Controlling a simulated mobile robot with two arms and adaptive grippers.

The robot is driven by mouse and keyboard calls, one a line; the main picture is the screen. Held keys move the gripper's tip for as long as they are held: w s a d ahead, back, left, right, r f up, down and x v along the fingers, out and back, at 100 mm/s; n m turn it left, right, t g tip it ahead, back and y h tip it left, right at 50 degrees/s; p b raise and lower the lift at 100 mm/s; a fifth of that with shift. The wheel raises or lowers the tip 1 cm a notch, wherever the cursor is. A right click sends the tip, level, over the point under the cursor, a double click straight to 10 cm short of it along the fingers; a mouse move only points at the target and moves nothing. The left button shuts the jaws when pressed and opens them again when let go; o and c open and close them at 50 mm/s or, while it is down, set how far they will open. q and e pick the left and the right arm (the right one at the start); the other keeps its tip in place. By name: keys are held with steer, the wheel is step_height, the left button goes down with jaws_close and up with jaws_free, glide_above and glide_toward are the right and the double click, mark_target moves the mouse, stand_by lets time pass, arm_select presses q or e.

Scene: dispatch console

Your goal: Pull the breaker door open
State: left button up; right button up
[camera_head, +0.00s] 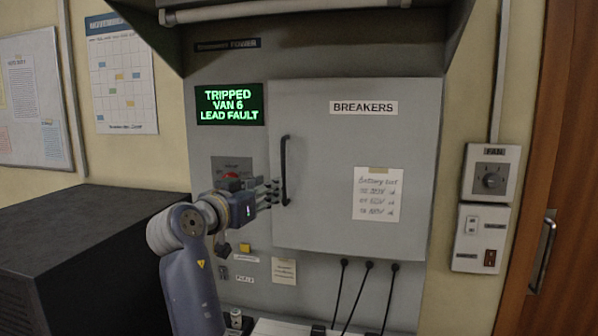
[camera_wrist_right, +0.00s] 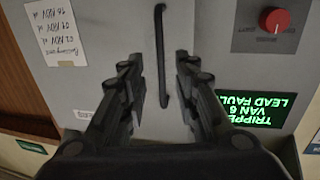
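The grey breaker door (camera_head: 400,130), labelled BREAKERS, is closed flush in the cabinet. Its black vertical bar handle (camera_head: 284,165) is on the door's left edge. My right gripper (camera_head: 276,191) is at the lower part of the handle, fingers pointing toward it. In the right wrist view, which is upside down, the handle (camera_wrist_right: 160,55) shows between the two open fingers of the gripper (camera_wrist_right: 158,62), with a gap on each side. Whether the fingertips reach around the bar, I cannot tell. My left gripper is not in view.
A green-lit screen (camera_head: 230,104) reads TRIPPED VAN 6 LEAD FAULT. A red knob (camera_head: 231,175) sits behind my right wrist, and it also shows in the wrist view (camera_wrist_right: 274,20). A dark box (camera_head: 80,235) stands at left. Black cables (camera_head: 367,290) hang below the door.

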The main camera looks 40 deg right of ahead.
mark_target(282, 174)
steer(key=w+d+p, duration=0.1)
steer(key=d+r+p, duration=0.1)
steer(key=w+d+r+p, duration=0.1)
steer(key=d+p, duration=0.1)
steer(key=shift+w+d+r, duration=0.1)
steer(key=shift+w, duration=0.2)
steer(key=x, duration=0.2)
steer(key=p+x, duration=0.1)
steer(key=shift+d+f, duration=0.1)
steer(key=shift+f, duration=0.2)
steer(key=shift+w+d, duration=0.2)
steer(key=shift+d, duration=0.2)
steer(key=shift+w, duration=0.1)
steer(key=shift+c, duration=1.2)
jaws_close()
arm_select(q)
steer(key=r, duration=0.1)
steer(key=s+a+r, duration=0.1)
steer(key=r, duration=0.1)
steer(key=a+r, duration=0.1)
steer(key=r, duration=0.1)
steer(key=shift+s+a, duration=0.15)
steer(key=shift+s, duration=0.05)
